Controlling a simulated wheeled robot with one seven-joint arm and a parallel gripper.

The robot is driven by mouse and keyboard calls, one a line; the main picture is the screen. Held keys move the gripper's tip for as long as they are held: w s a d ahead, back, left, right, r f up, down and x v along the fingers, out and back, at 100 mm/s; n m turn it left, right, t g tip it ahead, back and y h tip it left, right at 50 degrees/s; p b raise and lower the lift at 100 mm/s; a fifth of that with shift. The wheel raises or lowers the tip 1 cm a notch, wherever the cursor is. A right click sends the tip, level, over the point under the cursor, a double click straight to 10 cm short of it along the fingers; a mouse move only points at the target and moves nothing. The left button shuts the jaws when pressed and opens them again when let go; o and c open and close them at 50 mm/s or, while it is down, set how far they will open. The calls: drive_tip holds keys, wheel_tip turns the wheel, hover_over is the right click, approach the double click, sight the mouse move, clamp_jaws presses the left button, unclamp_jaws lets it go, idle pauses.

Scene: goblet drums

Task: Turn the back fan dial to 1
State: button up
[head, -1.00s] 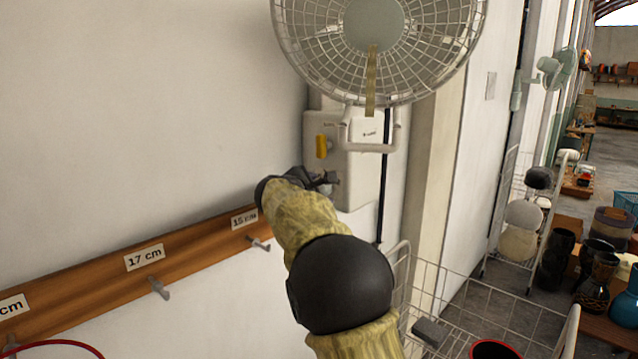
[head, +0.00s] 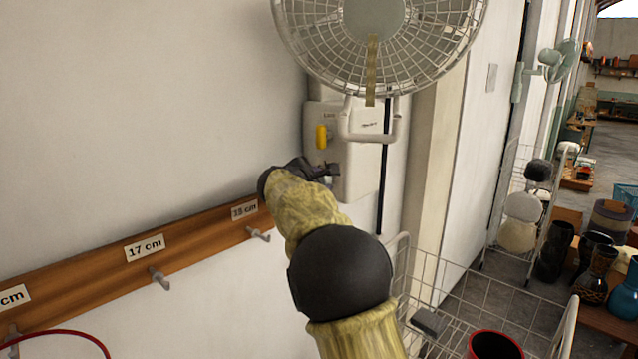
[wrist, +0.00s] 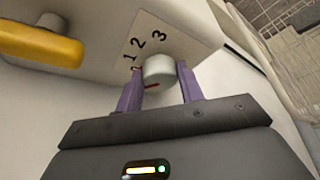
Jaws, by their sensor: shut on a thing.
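The wall fan (head: 300,45) hangs above a pale control box (head: 360,170). In the wrist view a whitish round dial knob (wrist: 158,69) stands out from a plate (wrist: 185,38) marked 1, 2 and 3. A red mark on the knob's face points toward the lower left, near the left finger. My gripper (wrist: 160,90) is shut on the knob, with one purple finger on each side; the left finger partly hides a mark below the 1. In the head view my gripper (head: 328,172) is at the box's lower left, and the knob is mostly hidden.
A yellow lever (head: 322,137) sits on the box above my gripper; it also shows in the wrist view (wrist: 50,46). A wooden hook rail (head: 200,233) runs along the wall at left. A wire basket (head: 450,285) stands at lower right. Another fan (head: 562,62) hangs farther back.

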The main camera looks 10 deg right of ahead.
drive_tip(key=shift+f+b, duration=0.35)
drive_tip(key=shift+b, duration=0.35)
drive_tip(key=m+t+b, duration=0.1)
drive_tip(key=m+b, duration=0.1)
drive_tip(key=b, duration=0.3)
drive_tip(key=m+t+b, duration=0.1)
drive_tip(key=m+b, duration=0.1)
drive_tip(key=b, duration=0.3)
drive_tip(key=m+t+b, duration=0.1)
drive_tip(key=b, duration=0.4)
drive_tip(key=shift+f+m+b, duration=0.25)
drive_tip(key=shift+m+b, duration=0.1)
drive_tip(key=shift+m, duration=0.05)
drive_tip(key=shift+r, duration=0.1)
drive_tip(key=o, duration=1)
drive_tip(key=shift+s+r, duration=0.1)
